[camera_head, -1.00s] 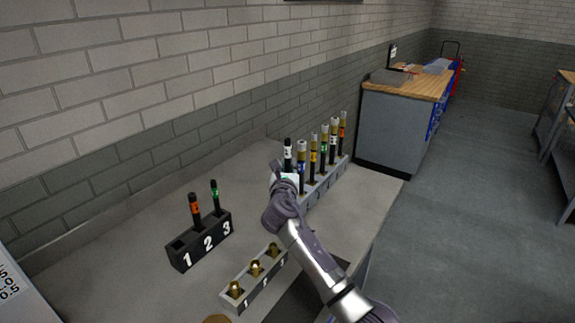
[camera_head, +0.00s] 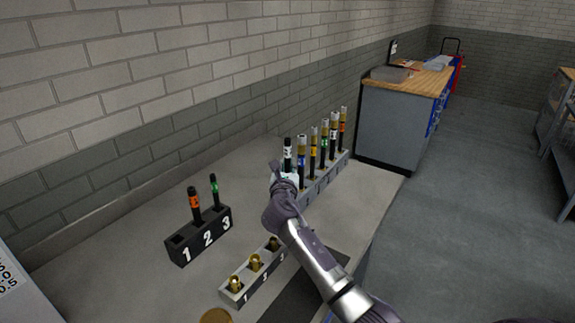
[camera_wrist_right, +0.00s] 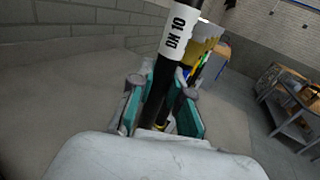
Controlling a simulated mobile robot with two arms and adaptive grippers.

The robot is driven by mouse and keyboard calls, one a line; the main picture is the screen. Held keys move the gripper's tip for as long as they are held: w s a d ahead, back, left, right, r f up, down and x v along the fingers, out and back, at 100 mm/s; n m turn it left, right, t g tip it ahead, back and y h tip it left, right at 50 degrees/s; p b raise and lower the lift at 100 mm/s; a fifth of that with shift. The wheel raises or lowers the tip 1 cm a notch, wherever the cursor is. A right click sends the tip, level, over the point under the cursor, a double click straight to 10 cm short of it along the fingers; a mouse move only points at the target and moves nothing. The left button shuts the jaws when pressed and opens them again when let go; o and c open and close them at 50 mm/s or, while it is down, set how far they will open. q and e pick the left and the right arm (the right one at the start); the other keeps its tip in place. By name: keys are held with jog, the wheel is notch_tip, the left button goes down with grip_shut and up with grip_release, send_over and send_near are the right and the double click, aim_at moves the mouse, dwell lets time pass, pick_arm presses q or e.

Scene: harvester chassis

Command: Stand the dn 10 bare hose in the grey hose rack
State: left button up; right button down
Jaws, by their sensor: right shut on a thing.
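The dn 10 bare hose (camera_head: 287,157) is a black hose with a white label, which reads "DN 10" on the hose in the right wrist view (camera_wrist_right: 178,35). It stands upright at the near left end of the grey hose rack (camera_head: 322,183). My right gripper (camera_head: 285,180) is shut on the hose, and its teal finger pads lie on both sides of it in the right wrist view (camera_wrist_right: 168,105). The hose's lower end is hidden behind the gripper, so I cannot tell whether it sits in a slot. My left gripper is not in view.
Several brass-topped hoses (camera_head: 325,140) stand in the grey rack beyond. A black numbered rack (camera_head: 200,240) holds an orange-banded hose (camera_head: 195,203) and a green-banded hose (camera_head: 214,190). A small grey rack (camera_head: 250,285) holds brass fittings. The bench top (camera_head: 130,235) is clear at left.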

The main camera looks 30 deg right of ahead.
jog(key=shift+f+b, duration=1.65)
jog(key=shift+f, duration=1.1)
jog(key=shift+r+p, duration=0.1)
jog(key=shift+p, duration=0.65)
jog(key=shift+s+f, duration=0.1)
jog(key=shift+f, duration=0.1)
jog(key=shift+p, duration=0.3)
dwell(0.6)
jog(key=c, duration=1)
grip_release()
jog(key=shift+c, duration=0.2)
jog(key=shift+a, duration=0.1)
